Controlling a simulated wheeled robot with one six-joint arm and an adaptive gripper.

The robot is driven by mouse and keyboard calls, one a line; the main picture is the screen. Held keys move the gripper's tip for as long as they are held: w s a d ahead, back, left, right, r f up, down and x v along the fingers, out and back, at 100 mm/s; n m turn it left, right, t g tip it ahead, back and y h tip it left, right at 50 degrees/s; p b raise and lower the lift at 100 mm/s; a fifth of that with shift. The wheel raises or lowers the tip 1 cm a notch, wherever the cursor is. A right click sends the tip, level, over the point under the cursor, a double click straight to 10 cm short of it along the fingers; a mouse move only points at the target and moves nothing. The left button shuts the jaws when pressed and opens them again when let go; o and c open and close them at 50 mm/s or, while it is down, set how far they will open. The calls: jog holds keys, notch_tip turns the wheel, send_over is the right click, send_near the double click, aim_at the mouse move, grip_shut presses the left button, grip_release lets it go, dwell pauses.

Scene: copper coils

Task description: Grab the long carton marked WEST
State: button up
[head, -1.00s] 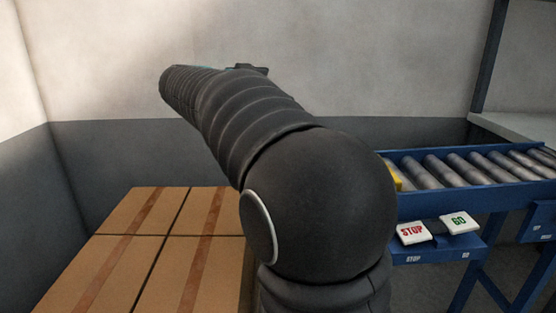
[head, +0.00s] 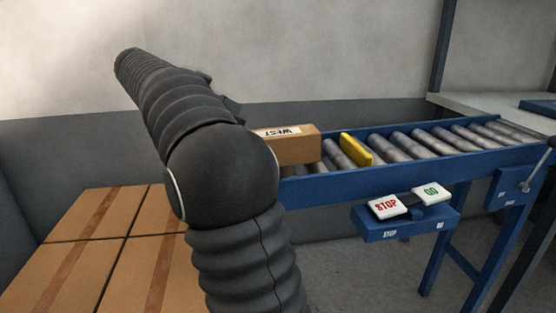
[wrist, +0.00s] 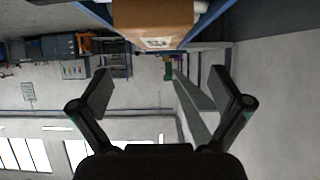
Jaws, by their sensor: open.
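The long brown carton (head: 290,149) marked WEST lies on the near left end of the roller conveyor in the head view, its white label (head: 283,132) on top. My arm hides its left part. In the wrist view a brown carton (wrist: 153,17) with a pale label shows at the top edge, beyond the fingertips and partly cut off. My gripper (wrist: 167,88) is open and empty in the wrist view, its two fingers wide apart.
A yellow block (head: 356,149) stands on the rollers (head: 430,144) right of the carton. STOP (head: 389,205) and GO (head: 432,194) buttons sit on a blue bracket in front. Stacked cartons (head: 88,222) fill the lower left. A grey wall stands behind.

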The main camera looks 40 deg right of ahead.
aim_at(297, 144)
jog(key=shift+s+d+f+b, duration=0.4)
jog(key=shift+d+f+b, duration=0.25)
jog(key=shift+b, duration=0.35)
jog(key=shift+b+x, duration=0.65)
jog(key=shift+x, duration=0.75)
jog(key=shift+s+r+b+x, duration=0.1)
jog(key=shift+b+x, duration=0.4)
jog(key=shift+x, duration=0.8)
jog(key=shift+s+r+b+x, duration=0.15)
jog(key=shift+b+x, duration=0.35)
jog(key=shift+x, duration=0.85)
